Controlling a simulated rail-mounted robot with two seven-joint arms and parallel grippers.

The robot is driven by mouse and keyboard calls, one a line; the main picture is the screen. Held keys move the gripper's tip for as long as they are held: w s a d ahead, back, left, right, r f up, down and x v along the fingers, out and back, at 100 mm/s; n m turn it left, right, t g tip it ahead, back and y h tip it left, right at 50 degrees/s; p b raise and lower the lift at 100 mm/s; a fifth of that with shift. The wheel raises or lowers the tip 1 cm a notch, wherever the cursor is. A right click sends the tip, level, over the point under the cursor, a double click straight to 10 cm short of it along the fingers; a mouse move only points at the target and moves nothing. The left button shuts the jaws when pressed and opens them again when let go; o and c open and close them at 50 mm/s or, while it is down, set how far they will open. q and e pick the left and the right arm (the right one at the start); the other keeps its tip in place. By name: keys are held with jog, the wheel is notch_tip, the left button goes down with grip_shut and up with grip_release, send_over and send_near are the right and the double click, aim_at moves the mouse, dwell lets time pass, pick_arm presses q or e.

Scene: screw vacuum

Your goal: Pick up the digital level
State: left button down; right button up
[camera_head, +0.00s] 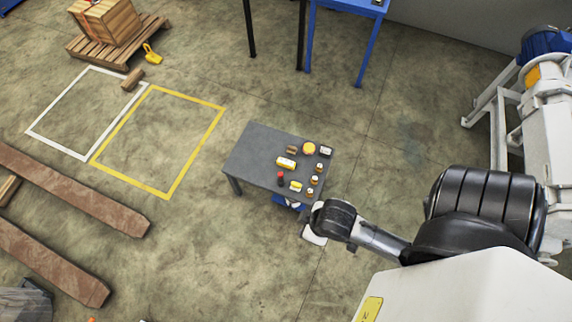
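Several small items stand on a dark grey table (250,158) in the middle of the head view. A yellow and white block (286,162) lies near the table's middle; it could be the digital level, but it is too small to be sure. My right arm comes in from the right and ends beside the table's near right corner. A pale part at its end (314,237) may belong to my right gripper; its fingers cannot be made out. It is apart from the items on the table. My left gripper is not in view.
Near the block are a yellow round item (309,148), a red and black item (280,179) and several small bottles. A blue-legged table (370,50) stands behind, and a large machine (545,120) at the right. The floor between is clear.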

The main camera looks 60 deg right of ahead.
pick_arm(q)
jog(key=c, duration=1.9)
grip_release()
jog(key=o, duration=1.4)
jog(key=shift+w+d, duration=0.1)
